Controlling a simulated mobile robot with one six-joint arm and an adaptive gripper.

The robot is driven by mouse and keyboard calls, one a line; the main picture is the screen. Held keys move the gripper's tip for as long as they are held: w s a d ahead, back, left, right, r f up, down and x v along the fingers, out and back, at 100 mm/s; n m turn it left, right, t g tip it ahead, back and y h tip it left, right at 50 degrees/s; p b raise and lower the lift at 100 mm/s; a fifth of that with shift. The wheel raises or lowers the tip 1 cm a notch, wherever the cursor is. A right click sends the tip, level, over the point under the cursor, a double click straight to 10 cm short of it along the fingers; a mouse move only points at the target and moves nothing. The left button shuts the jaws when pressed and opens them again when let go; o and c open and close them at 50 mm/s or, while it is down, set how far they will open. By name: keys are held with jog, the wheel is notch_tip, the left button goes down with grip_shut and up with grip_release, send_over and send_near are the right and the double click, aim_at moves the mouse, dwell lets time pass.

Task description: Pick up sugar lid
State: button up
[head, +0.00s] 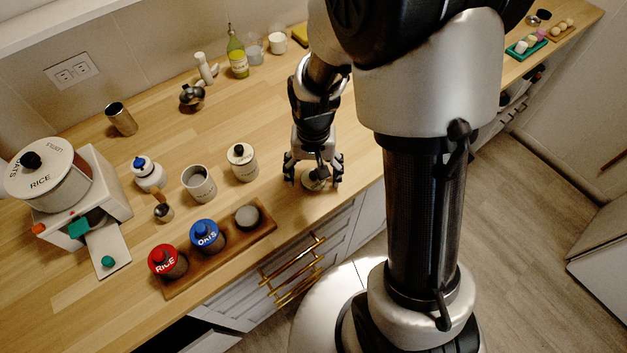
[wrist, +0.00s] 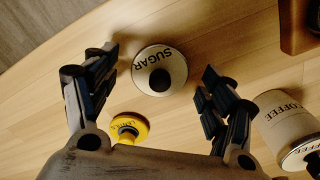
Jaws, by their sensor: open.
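The sugar lid (wrist: 159,71) is a round cream disc with a dark rim, the word SUGAR and a black knob. It lies flat on the wooden counter. My gripper (wrist: 160,72) is open, with one finger on each side of the lid in the wrist view and no clear contact. In the head view, the gripper (head: 314,184) points down near the counter's front edge, and the lid (head: 314,180) shows only in part below the fingers.
A yellow-topped item (wrist: 129,128) stands close to the lid in the wrist view. The coffee canister (wrist: 287,117) is beside the right finger. A wooden tray (head: 262,237) holds red-lidded, blue-lidded and open jars. A white canister (head: 242,162) stands left of the gripper.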

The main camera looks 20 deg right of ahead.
jog(key=shift+c, duration=0.5)
jog(key=c, duration=0.9)
